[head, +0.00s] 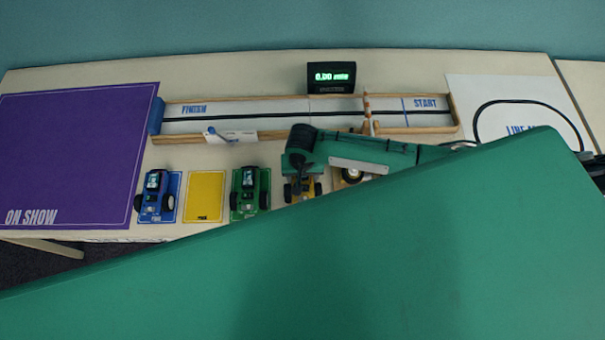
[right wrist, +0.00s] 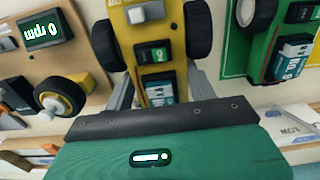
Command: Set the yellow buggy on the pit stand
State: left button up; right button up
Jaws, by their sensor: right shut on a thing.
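The yellow buggy (head: 303,191) is at the lower middle of the head view, partly covered by my right gripper (head: 300,172). In the right wrist view the yellow buggy (right wrist: 128,38) has dark wheels and a battery, and the grey fingers of my right gripper (right wrist: 160,92) are shut on its sides. Whether it touches the surface below is unclear. A wooden stand (head: 340,184) with a wheel is just right of it, mostly hidden by my arm. A wood board with an rpm display (right wrist: 44,30) and a yellow wheel also shows in the right wrist view. I cannot surely tell which is the pit stand. My left gripper is not in view.
A green buggy (head: 249,188) and a blue buggy (head: 157,194) stand on mats to the left, with an empty yellow mat (head: 204,196) between them. Behind runs a walled track (head: 270,105) with a timer (head: 331,77). My green arm covers the front. The purple mat (head: 70,150) is clear.

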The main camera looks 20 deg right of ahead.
dwell(0.3)
jog(key=o, duration=0.9)
notch_tip(320, 180, up, 14)
jog(key=shift+f+b, duration=0.1)
jog(key=shift+b, duration=0.8)
